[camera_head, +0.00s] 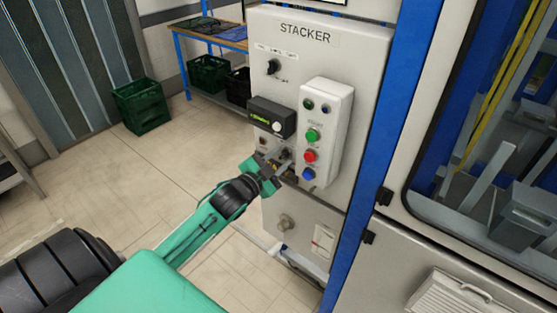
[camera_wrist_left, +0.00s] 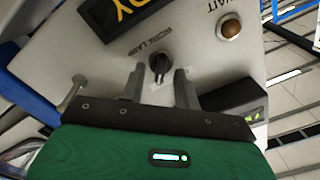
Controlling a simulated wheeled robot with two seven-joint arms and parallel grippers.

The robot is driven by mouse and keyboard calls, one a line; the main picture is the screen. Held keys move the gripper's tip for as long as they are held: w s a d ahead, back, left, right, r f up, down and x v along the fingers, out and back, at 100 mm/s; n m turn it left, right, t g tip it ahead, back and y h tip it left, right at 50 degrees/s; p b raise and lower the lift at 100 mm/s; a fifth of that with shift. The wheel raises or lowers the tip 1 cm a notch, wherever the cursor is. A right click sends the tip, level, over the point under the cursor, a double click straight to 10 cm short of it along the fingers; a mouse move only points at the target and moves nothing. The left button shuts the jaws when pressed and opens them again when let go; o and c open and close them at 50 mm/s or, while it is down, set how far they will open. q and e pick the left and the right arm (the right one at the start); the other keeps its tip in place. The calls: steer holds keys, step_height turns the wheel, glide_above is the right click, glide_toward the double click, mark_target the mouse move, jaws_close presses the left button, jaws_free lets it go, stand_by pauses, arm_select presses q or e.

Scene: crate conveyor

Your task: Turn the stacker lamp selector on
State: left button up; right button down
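The stacker panel (camera_head: 330,50) is a light grey cabinet marked STACKER. In the left wrist view a black selector knob (camera_wrist_left: 160,66) sits on the panel beside a small, upside-down label that seems to read WORK LAMP. My left gripper (camera_wrist_left: 160,72) is open, with one grey finger on each side of the knob and a visible gap to both. Contact is not seen, and the depth is hard to tell. In the head view my left gripper (camera_head: 282,160) is at the panel below a dark display box (camera_head: 271,118), and hides most of the knob. My right gripper is not in view.
A white button box (camera_head: 325,130) with green, red and blue buttons stands out just right of my gripper. Another black selector (camera_head: 273,66) is higher up. An amber lamp (camera_wrist_left: 230,27) marked WAIT is near the knob. Green crate (camera_head: 141,106) stands on open floor at left.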

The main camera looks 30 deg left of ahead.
arm_select(q)
steer(key=shift+s+a+f+b, duration=0.1)
steer(key=shift+s+f+b, duration=0.15)
steer(key=shift+s, duration=0.4)
steer(key=s+b, duration=0.4)
steer(key=s, duration=0.8)
steer(key=shift+s+a+r, duration=0.2)
steer(key=shift+s+a, duration=0.05)
steer(key=shift+a, duration=0.2)
